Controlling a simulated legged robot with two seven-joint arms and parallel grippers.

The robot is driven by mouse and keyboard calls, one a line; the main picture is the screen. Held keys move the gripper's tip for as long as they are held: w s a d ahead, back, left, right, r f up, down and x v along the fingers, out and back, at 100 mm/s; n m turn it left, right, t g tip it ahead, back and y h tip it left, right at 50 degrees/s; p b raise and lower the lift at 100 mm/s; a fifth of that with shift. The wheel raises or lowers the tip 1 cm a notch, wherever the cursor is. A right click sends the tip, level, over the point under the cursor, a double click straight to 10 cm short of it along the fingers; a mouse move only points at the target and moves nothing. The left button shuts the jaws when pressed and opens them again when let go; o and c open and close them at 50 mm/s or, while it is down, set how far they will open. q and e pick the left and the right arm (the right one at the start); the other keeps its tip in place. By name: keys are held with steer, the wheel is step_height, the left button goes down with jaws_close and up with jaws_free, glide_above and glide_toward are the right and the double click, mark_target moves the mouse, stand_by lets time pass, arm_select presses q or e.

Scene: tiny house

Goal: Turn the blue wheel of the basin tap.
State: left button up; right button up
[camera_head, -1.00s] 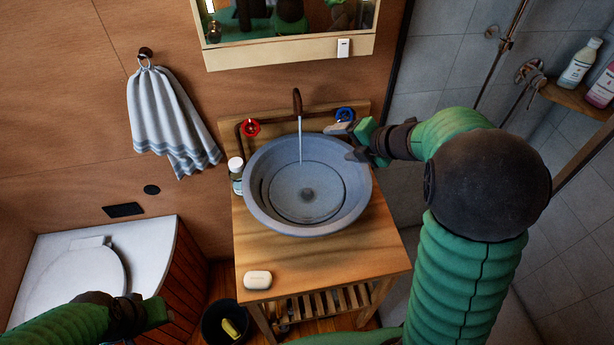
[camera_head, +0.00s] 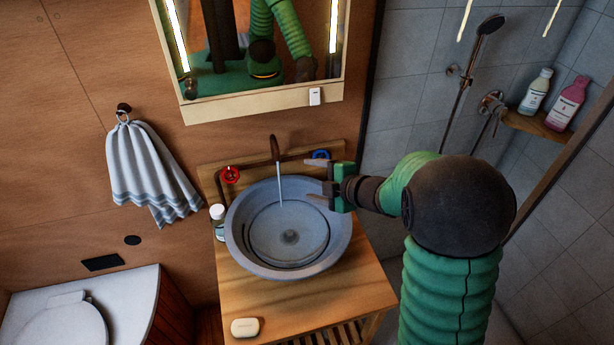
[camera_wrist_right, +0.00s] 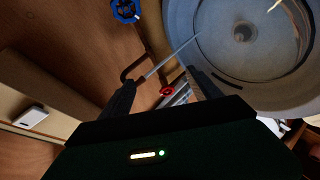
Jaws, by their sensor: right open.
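The blue wheel (camera_head: 321,155) of the basin tap sits on the wooden backboard to the right of the brown spout (camera_head: 275,148). It also shows at the top edge of the right wrist view (camera_wrist_right: 125,10), outside the space between my fingers. My right gripper (camera_head: 311,181) is open and empty over the right rim of the grey basin (camera_head: 247,215). Its upper finger appears just below the blue wheel and partly covers it; I cannot tell whether they touch. The red wheel (camera_head: 230,175) is left of the spout. Water runs from the spout. My left gripper is out of view.
A small bottle (camera_head: 218,222) stands left of the basin, and a white case (camera_head: 245,327) lies on the wooden counter (camera_head: 290,300). A mirror cabinet (camera_head: 262,105) hangs above the tap. A shower wall (camera_head: 410,80) and shelf (camera_head: 535,127) are to the right.

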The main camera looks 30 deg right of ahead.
mark_target(321, 157)
steer(key=s+d+m+t+h+p, duration=0.1)
steer(key=s+d+m+h+p, duration=0.15)
steer(key=m, duration=0.65)
steer(key=s+d+m+h+p, duration=0.15)
steer(key=d+m+h, duration=0.25)
steer(key=m, duration=0.6)
steer(key=shift+y, duration=0.25)
steer(key=x, duration=0.5)
steer(key=p+x, duration=0.1)
steer(key=x, duration=0.5)
steer(key=p+x, duration=0.1)
steer(key=x, duration=0.5)
steer(key=shift+w+a+r, duration=0.25)
steer(key=shift+r, duration=0.1)
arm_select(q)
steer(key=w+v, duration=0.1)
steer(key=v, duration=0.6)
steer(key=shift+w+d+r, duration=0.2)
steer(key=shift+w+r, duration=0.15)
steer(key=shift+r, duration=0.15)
arm_select(e)
steer(key=shift+c, duration=0.9)
steer(key=c, duration=1.2)
